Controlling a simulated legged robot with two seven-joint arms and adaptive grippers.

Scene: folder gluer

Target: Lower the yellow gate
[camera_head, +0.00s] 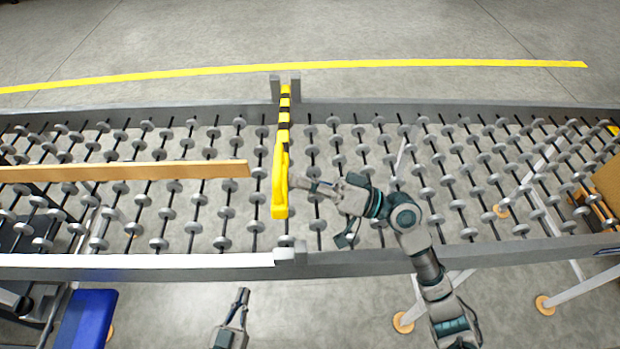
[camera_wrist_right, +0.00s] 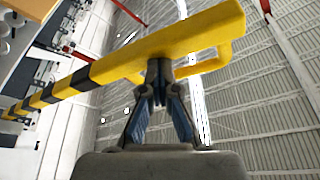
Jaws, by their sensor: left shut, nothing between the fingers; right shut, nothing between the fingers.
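The yellow gate (camera_head: 281,165) is a bar with black bands that runs across the roller conveyor from the posts at the far rail. Its near end appears raised above the rollers, short of the near rail's bracket (camera_head: 290,252). A yellow handle loop (camera_wrist_right: 215,60) shows on the bar in the right wrist view. My right gripper (camera_head: 301,184) is shut and empty, right beside the gate's near part. In the right wrist view its fingertips (camera_wrist_right: 159,72) are at the bar's edge; whether they touch is unclear. My left gripper (camera_head: 242,294) is shut and empty, in front of the near rail.
A long wooden-coloured board (camera_head: 125,172) lies above the rollers left of the gate. A blue box (camera_head: 86,318) is at bottom left. A brown carton (camera_head: 607,180) is at the far right.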

